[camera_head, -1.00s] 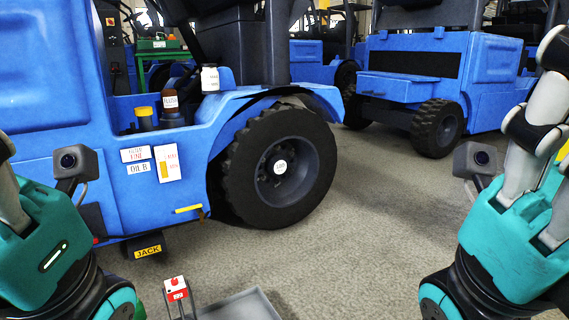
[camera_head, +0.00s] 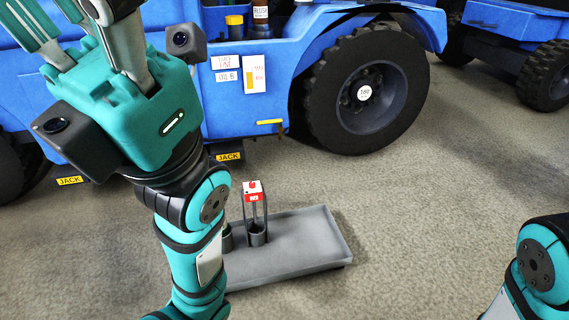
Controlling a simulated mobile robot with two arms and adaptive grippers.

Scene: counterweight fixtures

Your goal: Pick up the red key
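A small red block with white markings (camera_head: 252,191), which looks like the red key, sits atop thin dark posts. The posts rise from a dark round cup (camera_head: 256,236) in a grey tray (camera_head: 300,258) on the floor. My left gripper (camera_head: 62,18) is at the upper left, well away from the red block and pointing up and left. Its fingers stand wide apart with nothing seen between them; the tips run up to the top edge. My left forearm hides the tray's left part. Only a link of my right arm shows at the lower right; its gripper is out of view.
A blue vehicle with a large black tyre (camera_head: 366,88) stands behind the tray. Two yellow "JACK" labels (camera_head: 229,156) show low along its side. A second cup (camera_head: 226,238) stands partly hidden beside my forearm. The carpeted floor right of the tray is clear.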

